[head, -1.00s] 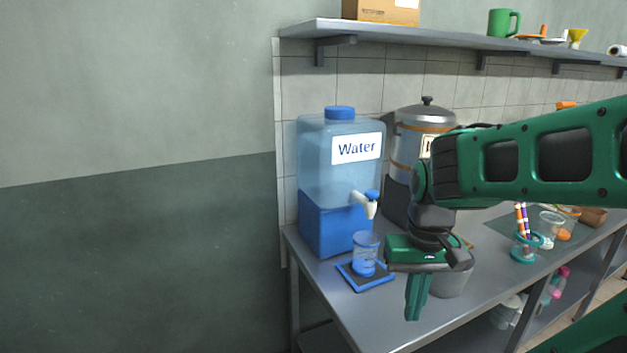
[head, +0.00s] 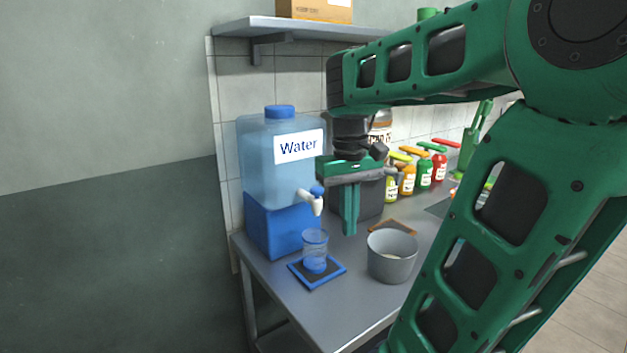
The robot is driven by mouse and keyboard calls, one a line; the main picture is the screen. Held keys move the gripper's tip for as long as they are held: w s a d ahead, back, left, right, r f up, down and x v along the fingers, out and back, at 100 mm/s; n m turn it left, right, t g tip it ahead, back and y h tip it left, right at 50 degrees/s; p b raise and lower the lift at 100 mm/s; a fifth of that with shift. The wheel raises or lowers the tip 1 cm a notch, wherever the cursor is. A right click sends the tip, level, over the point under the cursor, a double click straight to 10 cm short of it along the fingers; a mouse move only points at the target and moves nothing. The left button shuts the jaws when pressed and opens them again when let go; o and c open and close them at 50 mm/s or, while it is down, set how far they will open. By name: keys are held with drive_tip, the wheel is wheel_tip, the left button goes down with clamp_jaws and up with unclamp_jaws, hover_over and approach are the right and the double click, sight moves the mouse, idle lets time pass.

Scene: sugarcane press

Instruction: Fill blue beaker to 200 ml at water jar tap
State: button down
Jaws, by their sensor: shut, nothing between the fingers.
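The water jar (head: 268,165) is a clear blue tank labelled Water on a blue stand at the left end of the counter. The blue beaker (head: 315,250) stands upright below the tap on a dark mat with a blue rim (head: 328,278). There is blue in its lower part; I cannot read a level or any marks. My gripper (head: 350,230) points down to the right of the tap, shut and empty, apart from tap and beaker.
A grey bucket (head: 391,265) stands right of the beaker. Several labelled bottles (head: 408,178) line the back of the counter. A shelf (head: 300,27) with a cardboard box (head: 314,10) hangs above. The counter's front (head: 330,317) is clear.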

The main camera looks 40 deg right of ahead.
drive_tip(key=w+d+r+n, duration=0.1)
drive_tip(key=w+d+r, duration=0.1)
drive_tip(key=w+r, duration=0.6)
drive_tip(key=w+d+r+n, duration=0.2)
drive_tip(key=w+r, duration=0.6)
drive_tip(key=shift+d+r+t+h, duration=0.3)
drive_tip(key=shift+d+r+t, duration=0.1)
drive_tip(key=shift+f, duration=0.1)
